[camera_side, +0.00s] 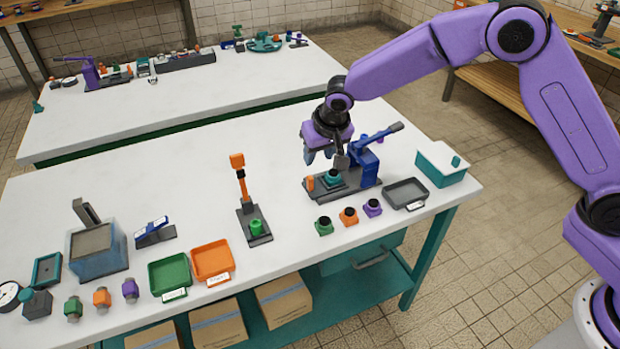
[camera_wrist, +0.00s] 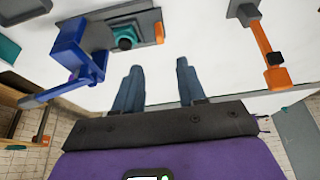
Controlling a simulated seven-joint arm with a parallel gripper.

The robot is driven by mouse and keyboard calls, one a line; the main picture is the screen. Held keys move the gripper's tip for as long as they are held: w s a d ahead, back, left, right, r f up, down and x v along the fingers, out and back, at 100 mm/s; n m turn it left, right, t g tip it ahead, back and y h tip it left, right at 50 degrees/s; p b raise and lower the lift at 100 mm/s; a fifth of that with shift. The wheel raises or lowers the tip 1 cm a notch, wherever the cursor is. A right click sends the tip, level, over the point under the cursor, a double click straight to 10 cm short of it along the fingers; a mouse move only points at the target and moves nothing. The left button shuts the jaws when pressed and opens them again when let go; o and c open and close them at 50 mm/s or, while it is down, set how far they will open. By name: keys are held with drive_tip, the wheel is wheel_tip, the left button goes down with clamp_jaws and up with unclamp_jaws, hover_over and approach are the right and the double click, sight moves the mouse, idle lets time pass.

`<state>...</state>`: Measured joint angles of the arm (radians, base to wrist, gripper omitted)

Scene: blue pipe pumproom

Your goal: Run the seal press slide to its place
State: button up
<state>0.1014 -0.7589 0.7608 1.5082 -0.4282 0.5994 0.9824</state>
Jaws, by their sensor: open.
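The seal press has a blue body (camera_side: 364,166) with a lever arm, on a dark grey base (camera_side: 368,188). A teal piece with a dark top (camera_side: 333,176) sits on the base under the press head. An orange block (camera_side: 309,184) stands at the base's left end. In the wrist view, the blue body (camera_wrist: 70,48), teal piece (camera_wrist: 123,38) and orange block (camera_wrist: 159,32) show at upper left. My gripper (camera_side: 318,156) is open and empty, above and behind the press; its fingers (camera_wrist: 155,68) point toward the orange end. I cannot tell whether they touch anything.
Green (camera_side: 324,226), orange (camera_side: 348,216) and purple (camera_side: 373,207) pieces stand in front of the press. A grey tray (camera_side: 406,194) and teal box (camera_side: 442,164) are to its right. An orange-handled device (camera_side: 241,180) stands to its left, with clear table between.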

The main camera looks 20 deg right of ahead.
sight(310, 177)
drive_tip(key=x, duration=1.3)
